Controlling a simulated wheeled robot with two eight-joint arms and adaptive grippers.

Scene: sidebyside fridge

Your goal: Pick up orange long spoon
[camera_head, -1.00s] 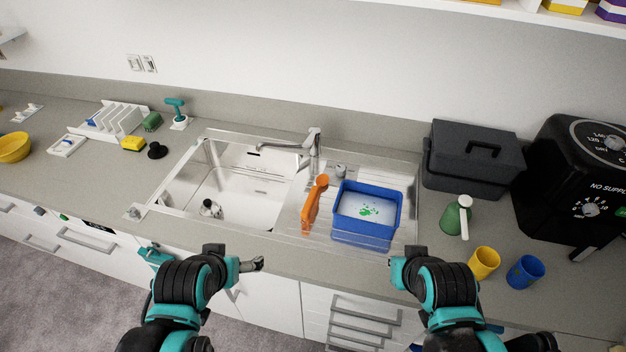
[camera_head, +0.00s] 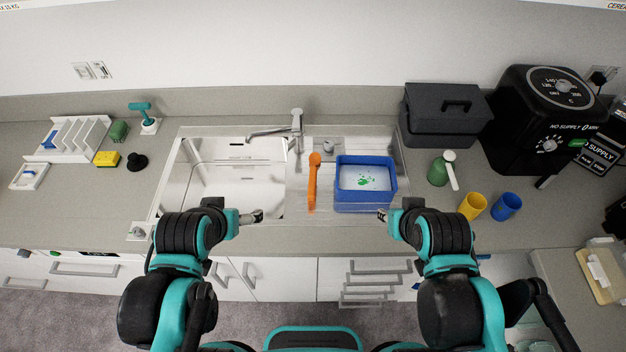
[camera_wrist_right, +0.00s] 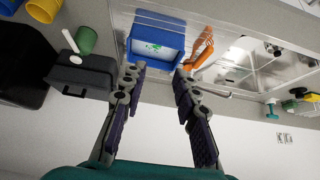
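The orange long spoon (camera_head: 312,183) lies on the sink's metal drainboard, between the basin and a blue tub, with its round end towards the wall. It also shows in the right wrist view (camera_wrist_right: 201,48), just beyond the fingertips and to the right. My left gripper (camera_head: 257,216) is over the front edge of the sink, left of the spoon; its finger gap is not clear. My right gripper (camera_head: 382,214) is at the front of the blue tub, right of the spoon. In the right wrist view its two fingers (camera_wrist_right: 160,70) are apart with nothing between them.
The blue tub (camera_head: 365,205) stands right of the spoon. The steel faucet (camera_head: 296,130) rises behind the basin (camera_head: 235,185).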

